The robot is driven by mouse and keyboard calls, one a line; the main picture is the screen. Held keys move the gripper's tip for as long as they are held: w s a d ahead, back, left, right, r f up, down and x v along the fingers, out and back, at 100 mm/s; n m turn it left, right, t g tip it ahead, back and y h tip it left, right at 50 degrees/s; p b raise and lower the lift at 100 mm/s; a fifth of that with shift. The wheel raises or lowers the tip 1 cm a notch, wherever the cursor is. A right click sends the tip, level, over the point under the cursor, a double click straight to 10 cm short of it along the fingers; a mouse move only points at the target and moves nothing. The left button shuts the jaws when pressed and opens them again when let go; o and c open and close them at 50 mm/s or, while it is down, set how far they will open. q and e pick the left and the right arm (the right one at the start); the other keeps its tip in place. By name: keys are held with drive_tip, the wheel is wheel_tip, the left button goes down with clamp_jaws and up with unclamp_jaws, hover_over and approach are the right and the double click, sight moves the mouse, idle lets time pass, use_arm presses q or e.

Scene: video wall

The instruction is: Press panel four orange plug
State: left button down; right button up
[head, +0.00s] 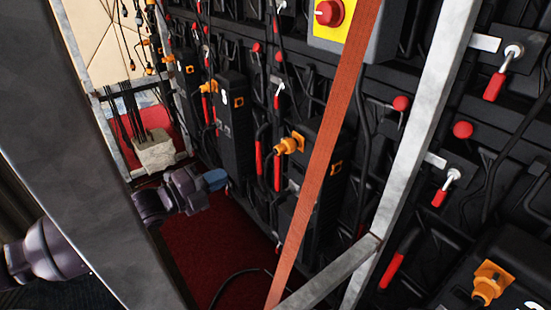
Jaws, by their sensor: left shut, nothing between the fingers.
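Orange plugs stick out of black panel boxes on the wall. One plug (289,145) is on the middle box (312,190), partly behind a slanted red-brown strap. Another plug (209,87) is on the box (232,125) farther left, which has a white mark. A third plug (490,280) is at the lower right, and smaller ones show at the upper left. I cannot read which box is panel four. My left gripper (216,180) is shut and empty, low in front of the wall, apart from the plugs. My right gripper is not in view.
A grey metal post (70,150) crosses in front of my left arm. Another metal frame (410,150) and the strap (325,150) stand before the wall. A red emergency button (329,12) is at the top.

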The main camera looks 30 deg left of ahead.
use_arm(q)
drive_tip(key=b, duration=0.3)
approach(275, 151)
drive_tip(key=x, duration=0.3)
drive_tip(key=f+x, duration=0.1)
drive_tip(key=x, duration=0.1)
drive_tip(key=shift+w, duration=0.25)
drive_tip(key=shift+w+d+r+b, duration=0.1)
drive_tip(key=shift+w+d+b, duration=0.15)
drive_tip(key=shift+w+b, duration=0.25)
drive_tip(key=shift+w+d+r, duration=0.1)
drive_tip(key=shift+w+r, duration=0.05)
drive_tip(key=shift+w, duration=0.3)
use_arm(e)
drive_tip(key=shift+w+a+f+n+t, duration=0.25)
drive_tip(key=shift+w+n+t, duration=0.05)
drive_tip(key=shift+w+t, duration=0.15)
use_arm(q)
drive_tip(key=shift+w+r, duration=0.15)
drive_tip(key=shift+w, duration=0.1)
drive_tip(key=shift+w+d+r+p, duration=0.1)
drive_tip(key=shift+w+d+p, duration=0.2)
drive_tip(key=shift+w+p, duration=0.25)
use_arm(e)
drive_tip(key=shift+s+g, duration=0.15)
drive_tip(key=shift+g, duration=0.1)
